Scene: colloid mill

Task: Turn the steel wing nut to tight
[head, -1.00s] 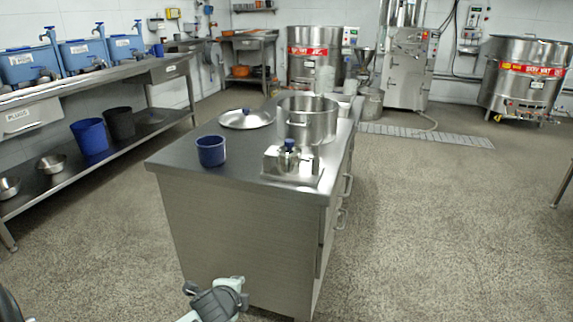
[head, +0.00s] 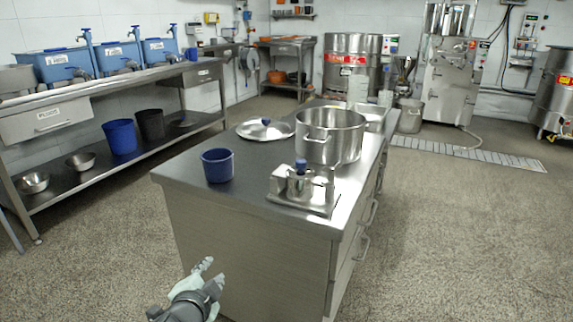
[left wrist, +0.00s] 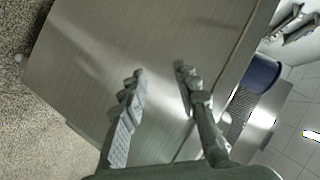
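A steel fixture (head: 303,188) with a blue knob on top sits on a plate near the front right corner of the steel island. The steel wing nut is too small to make out for certain on it. My left gripper (head: 212,272) is low in front of the island, below its top and well to the left of the fixture. In the left wrist view the left gripper (left wrist: 160,72) is open and empty, its two fingers apart before the island's steel side panel (left wrist: 120,40). My right gripper is in neither view.
On the island (head: 185,172) stand a blue cup (head: 218,166), a large steel pot (head: 331,137) and a lid (head: 265,129). Drawer handles stick out on its right side. A long steel bench (head: 110,92) runs along the left.

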